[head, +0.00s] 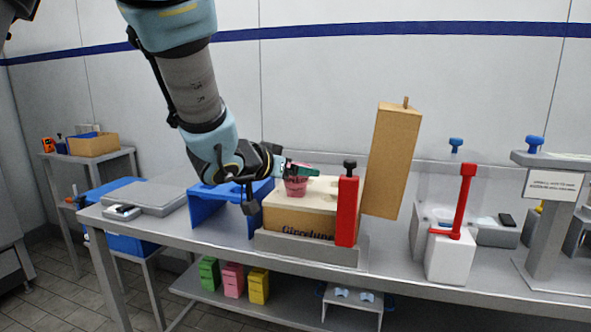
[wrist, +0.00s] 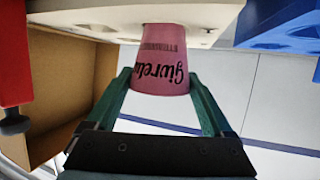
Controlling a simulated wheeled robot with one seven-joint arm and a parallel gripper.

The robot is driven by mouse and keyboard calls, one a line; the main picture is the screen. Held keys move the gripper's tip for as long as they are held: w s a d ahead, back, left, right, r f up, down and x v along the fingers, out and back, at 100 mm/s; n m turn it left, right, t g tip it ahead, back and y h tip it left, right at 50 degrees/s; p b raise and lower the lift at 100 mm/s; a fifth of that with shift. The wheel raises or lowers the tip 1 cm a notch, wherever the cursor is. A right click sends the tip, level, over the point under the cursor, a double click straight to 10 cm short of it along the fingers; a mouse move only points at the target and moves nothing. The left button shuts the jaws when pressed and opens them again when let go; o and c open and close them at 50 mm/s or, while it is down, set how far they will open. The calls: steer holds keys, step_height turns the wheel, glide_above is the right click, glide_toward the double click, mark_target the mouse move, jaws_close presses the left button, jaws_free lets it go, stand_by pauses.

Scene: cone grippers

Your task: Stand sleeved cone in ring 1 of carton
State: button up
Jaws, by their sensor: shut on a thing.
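The pink sleeved cone (head: 296,187) stands about upright at the left part of the carton's cream top. It also shows in the wrist view (wrist: 163,62), with dark lettering on its sleeve. My gripper (head: 303,169) is shut on it, with a green finger on each side of the sleeve near its wide end. The carton (head: 300,224) is a tan box with dark lettering on its front, set in a grey holder on the bench. The cone's narrow end meets the cream top; I cannot tell whether it sits inside a ring. The ring numbers are hidden.
A tall tan board-like box (head: 392,160) stands tilted right of the carton. A red upright clamp (head: 346,211) is at the carton's front right corner. A blue stand (head: 224,208) is close on the left. A white block with a red lever (head: 451,255) stands further right.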

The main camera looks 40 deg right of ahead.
steer(key=o, duration=1.2)
steer(key=shift+c, duration=0.2)
steer(key=shift+a, duration=0.1)
steer(key=v, duration=1)
steer(key=shift+a, duration=0.3)
steer(key=shift+r, duration=0.1)
